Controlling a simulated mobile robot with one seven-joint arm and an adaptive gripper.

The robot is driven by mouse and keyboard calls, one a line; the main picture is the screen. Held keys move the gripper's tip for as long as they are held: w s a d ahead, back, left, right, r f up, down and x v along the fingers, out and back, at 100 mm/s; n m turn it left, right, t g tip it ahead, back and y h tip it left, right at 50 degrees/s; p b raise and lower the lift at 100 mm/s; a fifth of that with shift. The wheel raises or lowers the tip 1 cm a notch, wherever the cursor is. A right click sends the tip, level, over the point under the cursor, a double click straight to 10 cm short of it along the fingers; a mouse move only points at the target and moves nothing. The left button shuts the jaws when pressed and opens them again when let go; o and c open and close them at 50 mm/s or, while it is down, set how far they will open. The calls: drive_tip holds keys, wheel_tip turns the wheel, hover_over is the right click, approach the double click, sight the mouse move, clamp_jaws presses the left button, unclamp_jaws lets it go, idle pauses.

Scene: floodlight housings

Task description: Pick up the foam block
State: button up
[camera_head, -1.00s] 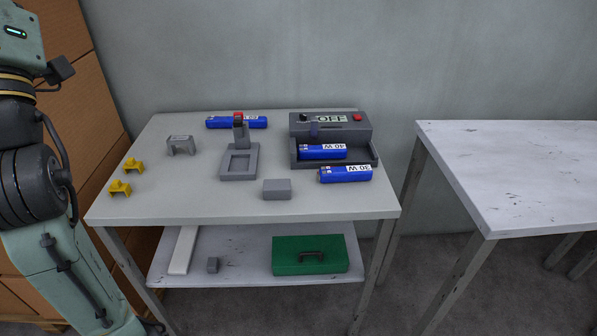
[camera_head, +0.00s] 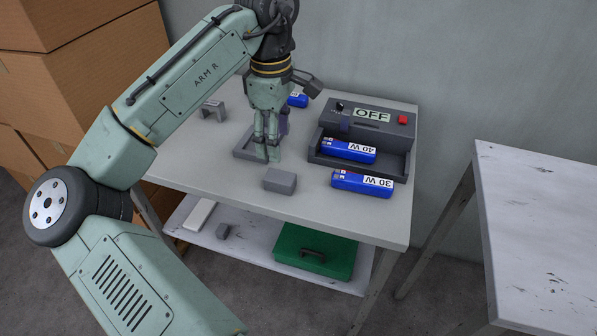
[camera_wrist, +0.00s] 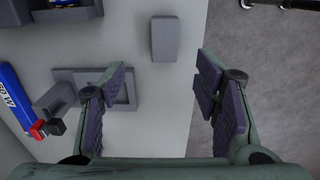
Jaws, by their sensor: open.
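The foam block, a plain grey box (camera_head: 280,181), lies on the table near its front edge. It also shows in the wrist view (camera_wrist: 165,39), at the top between the lines of my two fingers. My gripper (camera_head: 267,152) points down over the table, a little behind and left of the block. In the wrist view my gripper (camera_wrist: 163,75) has its purple-padded fingers spread wide, with nothing between them. The block is clear of the fingers.
A grey recessed fixture (camera_head: 243,150) is partly hidden behind my gripper. A grey housing tray (camera_head: 384,166) holds a blue 40 W cylinder (camera_head: 347,151). A blue 30 W cylinder (camera_head: 361,183) lies in front. A green toolbox (camera_head: 316,252) sits on the lower shelf.

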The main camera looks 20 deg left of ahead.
hover_over(280, 176)
drive_tip(key=f, duration=0.5)
drive_tip(key=shift+a, duration=0.4)
drive_tip(key=shift+d+f+p, duration=0.2)
drive_tip(key=shift+f+p, duration=0.2)
drive_tip(key=shift+f, duration=1.1)
drive_tip(key=shift+d+f+p, duration=0.2)
drive_tip(key=shift+f+p, duration=0.15)
drive_tip(key=shift+f, duration=1.1)
drive_tip(key=shift+c, duration=0.3)
drive_tip(key=c, duration=0.9)
drive_tip(key=shift+o, duration=0.2)
drive_tip(key=shift+r, duration=0.15)
